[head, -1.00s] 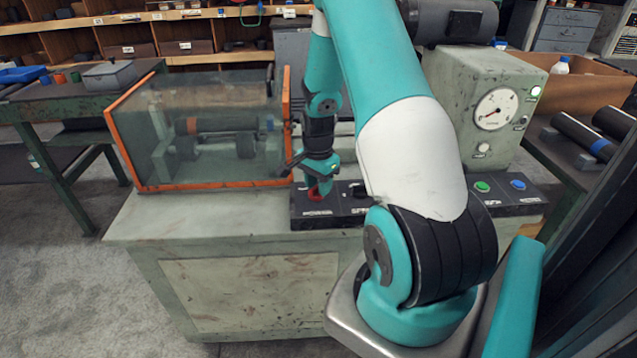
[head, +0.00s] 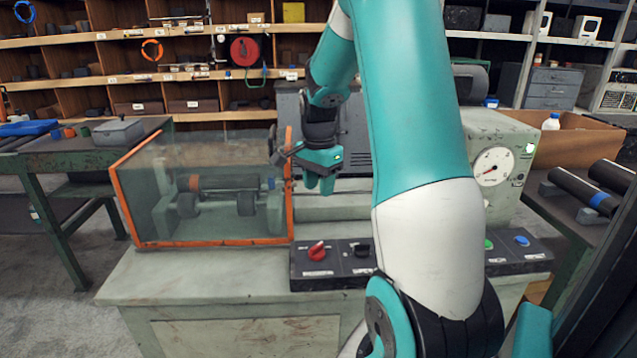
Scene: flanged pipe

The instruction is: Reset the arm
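My gripper (head: 319,186) hangs with its fingers pointing down, above the dark control panel (head: 331,274) on the front of the test bench. Its fingers are empty, but they are too small to tell whether they are open or shut. The red knob (head: 317,250) sits below the gripper, clear of it, with its handle slanted. A black knob (head: 361,249) is just right of it. My upper arm covers the middle of the panel.
A clear guard box with an orange frame (head: 122,207) stands close to the left of my gripper, with a pipe on rollers (head: 236,184) inside. A gauge cabinet (head: 494,167) stands right. A green button (head: 488,244) and a blue button (head: 521,240) show. Shelves stand behind.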

